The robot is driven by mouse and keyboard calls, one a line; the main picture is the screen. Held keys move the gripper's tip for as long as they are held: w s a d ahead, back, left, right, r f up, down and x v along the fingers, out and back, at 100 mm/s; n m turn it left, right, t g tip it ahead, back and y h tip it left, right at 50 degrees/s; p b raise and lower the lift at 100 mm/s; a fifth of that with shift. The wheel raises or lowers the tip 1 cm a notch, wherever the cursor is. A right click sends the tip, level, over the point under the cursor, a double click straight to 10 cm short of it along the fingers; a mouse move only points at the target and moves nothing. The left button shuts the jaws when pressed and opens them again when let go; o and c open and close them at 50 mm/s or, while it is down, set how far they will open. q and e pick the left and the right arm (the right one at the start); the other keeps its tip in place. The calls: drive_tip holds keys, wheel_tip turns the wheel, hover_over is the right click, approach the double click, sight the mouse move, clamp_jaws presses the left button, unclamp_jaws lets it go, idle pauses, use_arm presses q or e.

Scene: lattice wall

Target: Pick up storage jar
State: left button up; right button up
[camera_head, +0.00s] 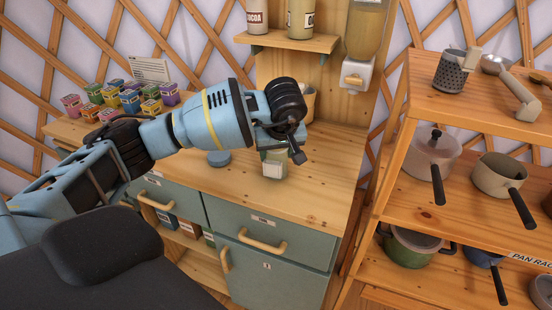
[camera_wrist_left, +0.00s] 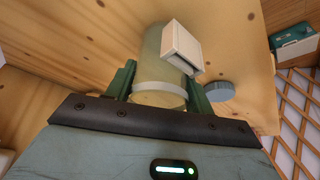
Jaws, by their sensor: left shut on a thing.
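The storage jar (camera_head: 273,169) is a pale, translucent container with a whitish block on its front, over the wooden counter (camera_head: 310,190). In the wrist view the jar (camera_wrist_left: 158,72) stands between the two green fingers of my left gripper (camera_wrist_left: 160,84), with a pale band around its near end. In the head view my left gripper (camera_head: 272,152) is above the jar, its wrist hiding the jar's top. The gripper is shut on the jar. I cannot tell whether the jar's base touches the counter. My right gripper is not in view.
A round blue-grey lid (camera_head: 219,158) lies on the counter left of the jar. Several colourful boxes (camera_head: 130,100) stand at the back left. A dispenser (camera_head: 362,45) and a shelf (camera_head: 290,40) with canisters hang above. A pan rack (camera_head: 465,130) stands at right.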

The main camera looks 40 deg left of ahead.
use_arm(q)
drive_tip(key=shift+r, duration=0.15)
drive_tip(key=s+d+r, duration=0.1)
drive_tip(key=s+r, duration=0.1)
drive_tip(key=s, duration=0.6)
drive_tip(key=s+r+b, duration=0.1)
drive_tip(key=s+r, duration=0.1)
drive_tip(key=s, duration=0.6)
drive_tip(key=shift+d+r, duration=0.35)
drive_tip(key=shift+d, duration=0.05)
